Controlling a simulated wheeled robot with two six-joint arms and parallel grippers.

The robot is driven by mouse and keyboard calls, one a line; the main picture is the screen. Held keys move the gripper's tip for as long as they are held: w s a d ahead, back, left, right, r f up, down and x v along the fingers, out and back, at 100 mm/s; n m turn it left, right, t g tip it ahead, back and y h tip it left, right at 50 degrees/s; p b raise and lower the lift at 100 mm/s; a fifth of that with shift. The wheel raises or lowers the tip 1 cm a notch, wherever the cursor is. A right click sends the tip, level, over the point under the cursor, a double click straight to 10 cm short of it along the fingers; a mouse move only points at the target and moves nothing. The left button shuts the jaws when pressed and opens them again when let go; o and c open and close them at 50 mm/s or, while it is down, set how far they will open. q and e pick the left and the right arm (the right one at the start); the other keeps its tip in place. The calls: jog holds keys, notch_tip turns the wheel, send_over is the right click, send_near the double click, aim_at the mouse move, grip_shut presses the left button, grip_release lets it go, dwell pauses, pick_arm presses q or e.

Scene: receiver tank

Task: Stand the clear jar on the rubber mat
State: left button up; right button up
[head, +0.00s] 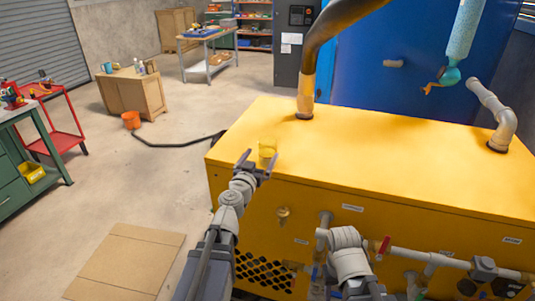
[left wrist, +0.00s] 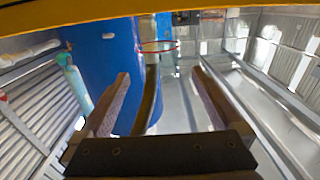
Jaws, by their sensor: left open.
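The clear jar (head: 268,147) stands upright on the yellow tank top near its front left edge, tinted yellow by the surface behind it. My left gripper (head: 259,160) is open at that edge, its two fingers pointing toward the jar. In the left wrist view, the open fingers (left wrist: 160,85) have nothing visible gripped between them. What seems to be the jar's reddish rim (left wrist: 158,47) lies beyond the fingertips, near the yellow edge. I cannot make out the rubber mat. My right gripper is not in view.
A dark hose (head: 318,50) rises from the yellow tank top (head: 400,150). A grey pipe elbow (head: 500,120) stands at right. Pipes with a red-handled valve (head: 383,247) run along the front. The middle of the top is clear. Cardboard (head: 125,262) lies on the floor.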

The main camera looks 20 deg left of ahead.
aim_at(270, 141)
pick_arm(q)
jog(key=shift+w+d, duration=0.2)
jog(key=shift+w, duration=3.35)
jog(key=shift+s, duration=0.1)
jog(key=shift+c, duration=0.5)
jog(key=c, duration=1.4)
jog(key=shift+r, duration=0.1)
notch_tip(270, 141, up, 10)
jog(key=p, duration=1)
